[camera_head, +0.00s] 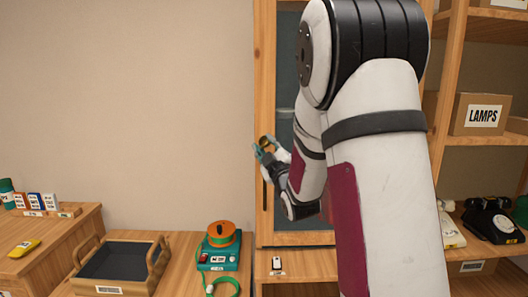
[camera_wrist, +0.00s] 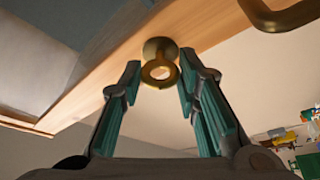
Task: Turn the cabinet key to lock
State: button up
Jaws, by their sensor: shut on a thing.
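The brass key (camera_wrist: 160,72) has a round ring-shaped bow and sits in a round brass lock (camera_wrist: 159,47) on the wooden cabinet door frame (camera_wrist: 108,75). My gripper (camera_wrist: 160,74) has its teal-padded fingers on either side of the bow and is shut on the key. In the head view my gripper (camera_head: 264,152) is at the left edge of the cabinet (camera_head: 265,60), with a bit of brass between the fingers. My arm hides much of the glazed door. The key's exact turn angle is hard to tell.
A brass handle (camera_wrist: 280,14) is close by in the wrist view. Below left are a dark-lined wooden tray (camera_head: 120,262) and a teal device with an orange reel (camera_head: 221,240). Shelves with a LAMPS box (camera_head: 482,114) and a black dial phone (camera_head: 492,222) stand right.

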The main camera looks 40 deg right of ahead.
jog(key=n+y, duration=0.1)
jog(key=n, duration=0.1)
jog(key=n+g+b, duration=0.1)
jog(key=n, duration=0.2)
jog(key=shift+y+b, duration=0.3)
jog(key=shift+y, duration=0.1)
jog(key=shift+n+g+y+b, duration=0.3)
jog(key=shift+n+g+b, duration=0.3)
jog(key=shift+n, duration=1.2)
jog(key=o, duration=1.2)
jog(key=shift+c, duration=0.2)
jog(key=shift+s+r, duration=0.1)
jog(key=shift+s, duration=0.05)
jog(key=v, duration=1.1)
jog(key=shift+s, duration=0.35)
